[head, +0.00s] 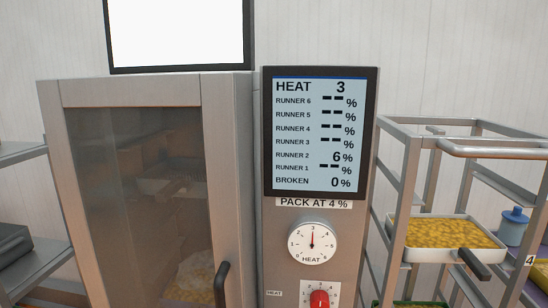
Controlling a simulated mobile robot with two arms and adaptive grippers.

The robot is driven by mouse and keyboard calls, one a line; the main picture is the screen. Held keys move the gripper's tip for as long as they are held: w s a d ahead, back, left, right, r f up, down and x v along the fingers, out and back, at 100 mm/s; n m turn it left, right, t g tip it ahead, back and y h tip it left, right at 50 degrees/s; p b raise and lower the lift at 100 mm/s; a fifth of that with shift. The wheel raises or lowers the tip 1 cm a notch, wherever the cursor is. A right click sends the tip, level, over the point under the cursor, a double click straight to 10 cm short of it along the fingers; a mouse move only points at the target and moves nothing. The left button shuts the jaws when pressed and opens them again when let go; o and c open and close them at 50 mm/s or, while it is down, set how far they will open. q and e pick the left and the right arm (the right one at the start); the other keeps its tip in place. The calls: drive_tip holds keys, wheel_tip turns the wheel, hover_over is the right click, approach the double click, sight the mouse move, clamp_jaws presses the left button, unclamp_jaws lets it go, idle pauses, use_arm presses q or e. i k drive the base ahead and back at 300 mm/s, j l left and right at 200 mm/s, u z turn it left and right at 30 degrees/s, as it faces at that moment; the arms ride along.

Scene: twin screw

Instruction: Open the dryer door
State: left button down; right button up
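The dryer (228,100) stands at the left and middle of the head view. Its door (130,92) has a grey metal frame around a dark glass pane and appears shut. A black curved door handle (221,284) is at the lower right of the door, its lower end cut off by the picture's edge. Through the glass, trays with pale contents show dimly. Neither of my grippers is in view.
A control panel right of the door has a screen (316,183), a heat dial (313,243) and a red knob (320,299). A metal rack (484,152) at the right holds a tray of yellow pieces (412,241) and a blue jar (512,227). More shelving (30,152) stands at the left.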

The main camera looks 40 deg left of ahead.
sight(70, 108)
drive_tip(key=u, duration=2)
drive_tip(key=l+z, duration=0.2)
drive_tip(key=z, duration=0.15)
